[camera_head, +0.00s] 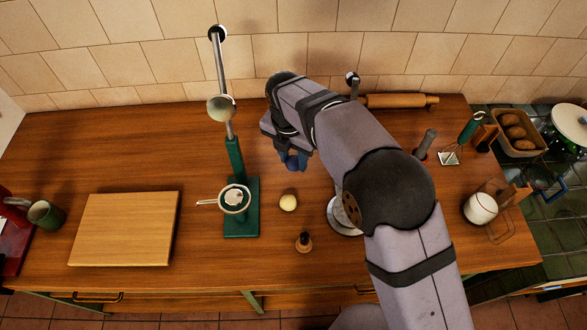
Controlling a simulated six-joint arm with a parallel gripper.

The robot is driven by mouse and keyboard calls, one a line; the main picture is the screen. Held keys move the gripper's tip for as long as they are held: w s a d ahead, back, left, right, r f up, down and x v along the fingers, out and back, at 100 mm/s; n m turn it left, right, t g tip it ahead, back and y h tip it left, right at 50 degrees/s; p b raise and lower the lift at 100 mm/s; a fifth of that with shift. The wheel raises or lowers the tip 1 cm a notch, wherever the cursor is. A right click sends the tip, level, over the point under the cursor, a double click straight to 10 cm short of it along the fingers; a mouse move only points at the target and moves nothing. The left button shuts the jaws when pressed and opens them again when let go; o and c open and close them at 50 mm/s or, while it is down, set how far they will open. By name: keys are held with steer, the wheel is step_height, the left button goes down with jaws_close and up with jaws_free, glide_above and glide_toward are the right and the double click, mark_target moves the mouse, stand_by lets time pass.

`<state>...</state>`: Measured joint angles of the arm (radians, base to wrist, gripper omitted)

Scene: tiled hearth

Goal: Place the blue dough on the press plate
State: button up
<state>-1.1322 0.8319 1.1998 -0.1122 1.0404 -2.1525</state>
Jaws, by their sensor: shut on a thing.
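My gripper (292,166) is at the centre of the view, behind and right of the press. It is shut on the blue dough (292,162), which is small and dark here and partly hidden by the fingers and arm. The green press (241,222) stands upright on the wooden counter with its long metal lever (221,65) raised. Its round pale press plate (235,198) has a short handle pointing left and appears to hold no dough. The gripper and dough are apart from the plate.
A pale yellow ball (288,202) lies right of the press, with a small wooden-based stamp (304,242) in front of it. A cutting board (125,228) lies at left. A rolling pin (400,101) lies at the back. A white cup (480,208) stands at right.

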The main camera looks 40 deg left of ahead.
mark_target(294, 167)
steer(key=shift+r+b, duration=0.35)
steer(key=shift+r, duration=1.7)
